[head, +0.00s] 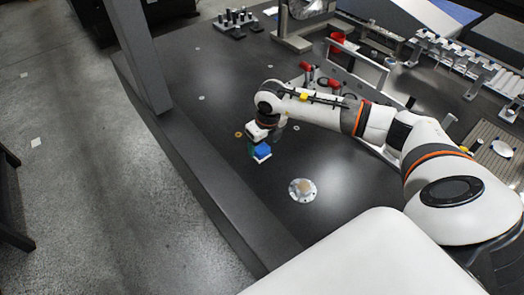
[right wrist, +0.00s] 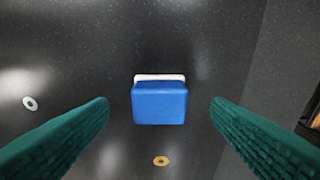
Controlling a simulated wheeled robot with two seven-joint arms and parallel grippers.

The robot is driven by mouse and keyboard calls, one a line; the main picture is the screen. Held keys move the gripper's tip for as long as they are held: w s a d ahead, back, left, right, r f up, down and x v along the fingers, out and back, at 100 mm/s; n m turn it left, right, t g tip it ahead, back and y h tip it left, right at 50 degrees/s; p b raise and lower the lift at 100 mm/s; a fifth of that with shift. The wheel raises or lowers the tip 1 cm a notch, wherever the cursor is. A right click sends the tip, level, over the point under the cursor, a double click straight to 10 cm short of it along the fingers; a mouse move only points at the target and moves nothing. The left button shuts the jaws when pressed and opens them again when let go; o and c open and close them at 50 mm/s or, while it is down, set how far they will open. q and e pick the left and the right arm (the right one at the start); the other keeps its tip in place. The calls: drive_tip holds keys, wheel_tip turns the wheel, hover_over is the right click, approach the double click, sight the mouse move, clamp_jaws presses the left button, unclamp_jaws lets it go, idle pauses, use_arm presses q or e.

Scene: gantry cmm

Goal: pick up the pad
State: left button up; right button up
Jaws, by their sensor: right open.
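The pad is a small blue block (right wrist: 159,103) with a white strip along its far edge, lying on the dark table. In the right wrist view it sits midway between the two green fingers, apart from both. In the head view the blue pad (head: 262,152) shows just beside the fingers of my right gripper (head: 256,150), which partly cover it. My right gripper (right wrist: 160,118) is open and empty above the pad. My left gripper is not in view.
The dark table (head: 215,125) is clear around the pad. A round metal fitting (head: 302,190) stands nearer. A gantry post (head: 137,55) rises at the left edge. Red clamps (head: 306,68), metal brackets and a rack of parts stand at the back right.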

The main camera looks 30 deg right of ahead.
sight(262, 148)
drive_tip(key=f, duration=0.3)
drive_tip(key=shift+w+f, duration=0.4)
drive_tip(key=c, duration=1.1)
drive_tip(key=shift+r, duration=0.15)
wheel_tip(262, 148, up, 10)
drive_tip(key=shift+f, duration=0.1)
